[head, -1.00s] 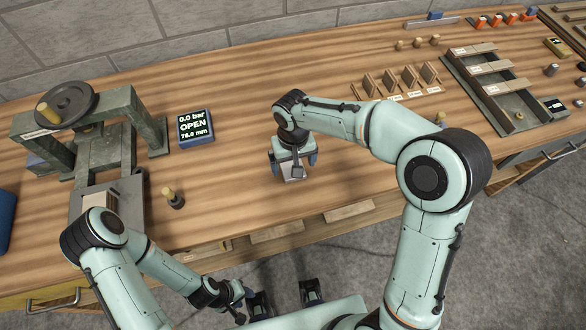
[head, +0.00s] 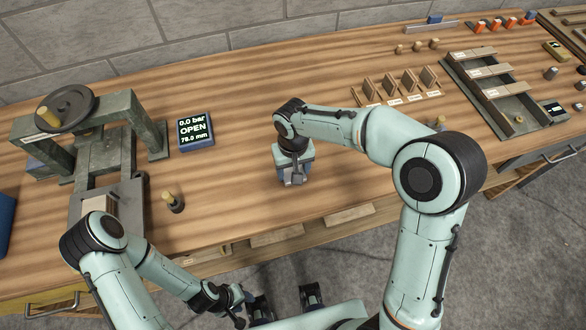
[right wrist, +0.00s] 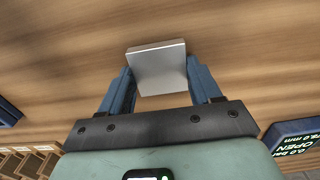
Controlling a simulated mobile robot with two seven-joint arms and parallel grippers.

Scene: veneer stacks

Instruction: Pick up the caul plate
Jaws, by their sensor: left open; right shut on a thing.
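The caul plate, a small silvery metal plate (right wrist: 158,68), shows in the right wrist view between the two blue fingers of my right gripper (right wrist: 160,82). The gripper is shut on it. In the head view my right gripper (head: 295,180) points down over the middle of the bench, and its body hides the plate. I cannot tell whether the plate touches the bench top. My left gripper (head: 245,305) is open and empty, low in the head view, in front of the bench edge.
A press with a handwheel (head: 68,104) stands on the wooden bench (head: 240,130) at the left. A display reading OPEN (head: 194,131) and a small knobbed tool (head: 173,202) are near it. Racked veneers (head: 400,85) and a tray (head: 520,125) are at the right. Bench around my right gripper is clear.

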